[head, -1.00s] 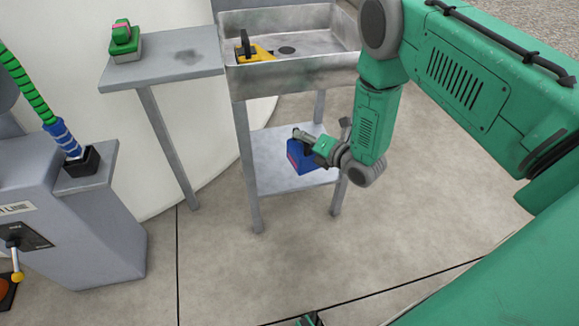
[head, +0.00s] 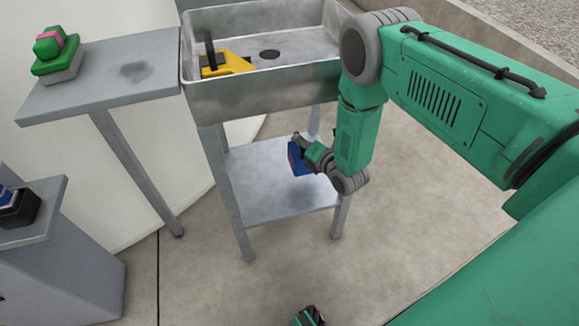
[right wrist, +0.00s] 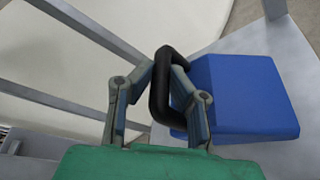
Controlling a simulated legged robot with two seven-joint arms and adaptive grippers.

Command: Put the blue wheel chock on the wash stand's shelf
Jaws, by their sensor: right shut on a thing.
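The blue wheel chock (head: 302,162) hangs in my right gripper (head: 305,146), inside the wash stand's frame and over its shelf (head: 262,205). A dark shadow lies on the shelf below, and the chock looks a little above the surface. In the right wrist view, the fingers of my right gripper (right wrist: 158,105) are shut around the black handle (right wrist: 160,85). The blue body of the chock (right wrist: 240,95) shows to the right, with the grey shelf (right wrist: 225,45) behind it.
The stand's basin (head: 270,92) overhangs the shelf and holds a yellow and black object (head: 226,64). The stand's front leg (head: 228,195) is left of the chock. A side table (head: 100,85) carries a green object (head: 55,52). The shelf is otherwise clear.

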